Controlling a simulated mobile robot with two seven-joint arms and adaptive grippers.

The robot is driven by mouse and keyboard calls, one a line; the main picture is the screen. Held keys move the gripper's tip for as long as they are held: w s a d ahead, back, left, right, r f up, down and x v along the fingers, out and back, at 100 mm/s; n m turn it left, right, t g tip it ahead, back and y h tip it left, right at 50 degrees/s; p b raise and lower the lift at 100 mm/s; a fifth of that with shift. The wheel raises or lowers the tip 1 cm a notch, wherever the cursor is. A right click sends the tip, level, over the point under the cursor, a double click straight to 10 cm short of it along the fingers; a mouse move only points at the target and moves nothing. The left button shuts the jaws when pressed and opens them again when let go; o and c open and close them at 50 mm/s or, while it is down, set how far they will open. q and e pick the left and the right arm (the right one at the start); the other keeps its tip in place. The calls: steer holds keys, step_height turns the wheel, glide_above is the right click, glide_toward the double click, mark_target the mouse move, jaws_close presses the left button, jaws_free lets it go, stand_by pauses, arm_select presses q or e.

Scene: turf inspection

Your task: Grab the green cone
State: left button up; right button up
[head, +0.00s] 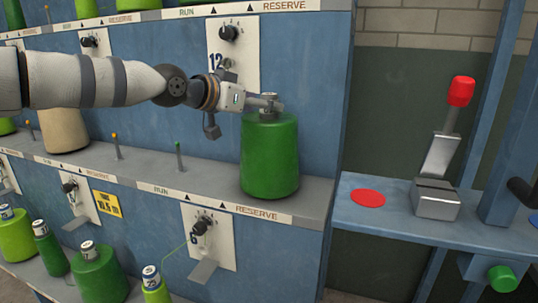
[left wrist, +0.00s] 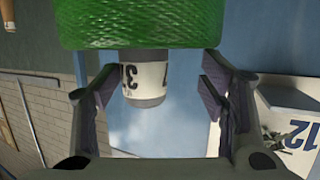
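The large green cone (head: 269,155) of yarn stands upright on the upper shelf, at its right end below plate 12. My left gripper (head: 266,103) is at its top, with the arm coming in from the left. In the left wrist view the green cone (left wrist: 140,22) fills the top edge. Its white, numbered core tip (left wrist: 145,78) sticks out between the two fingers of my left gripper (left wrist: 158,85). The fingers are apart, with a clear gap on the right; the left finger is close to the tip, and contact cannot be told. My right gripper is not in view.
A thin green-topped peg (head: 179,156) and a beige cone (head: 64,130) stand left on the same shelf. Smaller green cones (head: 99,274) stand below. Plate 12 (head: 233,55) is right behind the gripper. A red-knobbed lever (head: 461,92) stands on the blue bench (head: 395,218) at right.

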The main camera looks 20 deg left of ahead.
arm_select(q)
steer(key=shift+d+f, duration=0.1)
steer(key=shift+f, duration=0.05)
jaws_close()
steer(key=shift+r, duration=0.3)
